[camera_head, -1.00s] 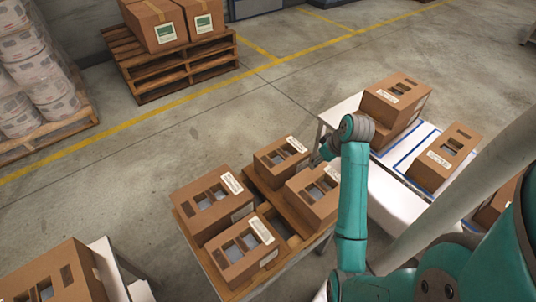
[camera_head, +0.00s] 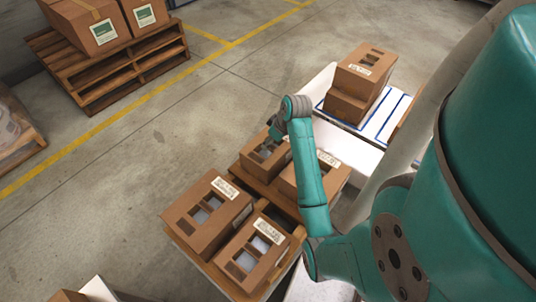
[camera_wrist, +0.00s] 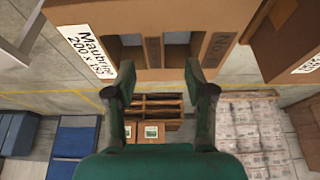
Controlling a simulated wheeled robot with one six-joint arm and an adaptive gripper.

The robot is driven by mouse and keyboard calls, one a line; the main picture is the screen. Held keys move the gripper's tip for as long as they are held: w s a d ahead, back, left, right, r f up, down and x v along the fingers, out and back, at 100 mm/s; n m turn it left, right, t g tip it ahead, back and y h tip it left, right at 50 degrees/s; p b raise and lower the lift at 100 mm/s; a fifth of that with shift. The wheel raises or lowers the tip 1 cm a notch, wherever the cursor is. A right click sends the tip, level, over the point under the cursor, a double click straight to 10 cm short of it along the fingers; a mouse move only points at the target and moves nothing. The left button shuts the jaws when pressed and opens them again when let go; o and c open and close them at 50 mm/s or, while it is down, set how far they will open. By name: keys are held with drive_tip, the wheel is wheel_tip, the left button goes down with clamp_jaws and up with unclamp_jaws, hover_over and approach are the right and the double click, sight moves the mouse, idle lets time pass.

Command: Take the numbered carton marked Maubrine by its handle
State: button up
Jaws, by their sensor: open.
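A brown carton (camera_wrist: 180,20) fills the top of the wrist view, with a white label (camera_wrist: 85,45) reading Maubrine and a smaller line of numbers. It has two dark openings with a narrow cardboard strip (camera_wrist: 153,52) between them. My gripper (camera_wrist: 159,72) is open, with its fingers apart just below these openings and the strip between them; I cannot tell whether they touch. In the head view my gripper (camera_head: 275,132) is partly hidden by my wrist, at the far-left carton (camera_head: 259,160) on the wooden-framed table. The label of that carton is hard to read there.
Close beside it stand a right carton (camera_head: 312,180), a left carton (camera_head: 207,215) and a near carton (camera_head: 253,256). A white table (camera_head: 345,150) behind bears stacked cartons (camera_head: 362,80). A pallet (camera_head: 105,70) with boxes stands far left. The floor between is clear.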

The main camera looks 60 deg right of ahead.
sight(269, 154)
drive_tip(key=shift+d+x, duration=0.15)
drive_tip(key=shift+x, duration=1.2)
drive_tip(key=shift+d+x, duration=0.15)
drive_tip(key=shift+x, duration=1.15)
drive_tip(key=shift+s, duration=0.15)
drive_tip(key=shift+c, duration=0.2)
clamp_jaws()
